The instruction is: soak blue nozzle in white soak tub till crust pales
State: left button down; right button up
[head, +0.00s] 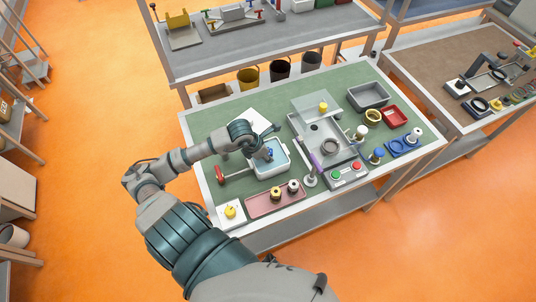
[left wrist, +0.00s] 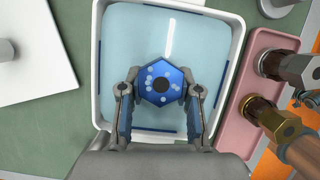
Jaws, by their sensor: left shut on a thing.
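The blue nozzle (left wrist: 161,85) is hexagonal, with a dark centre hole and several pale, whitish-blue crust spots on its face. My left gripper (left wrist: 161,100) is shut on it, one finger on each side. The white soak tub (left wrist: 243,80) holds clear light-blue liquid, and the nozzle is inside its outline; how deep it sits I cannot tell. In the head view the tub (head: 287,168) stands on the green bench top, with the blue nozzle (head: 269,154) in it below my left gripper (head: 266,149). My right gripper is not in view.
A pink tray (head: 262,206) with two small fittings lies in front of the tub. A red-handled tool (head: 220,175) is to its left and a white pad with a yellow knob (head: 231,212) at front left. A grey machine (head: 326,138) stands close right.

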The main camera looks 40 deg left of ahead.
pick_arm(q)
jog(key=shift+r+p, duration=1.5)
jog(key=shift+r, duration=1.15)
jog(key=shift+r+p, duration=0.8)
jog(key=shift+r, duration=0.65)
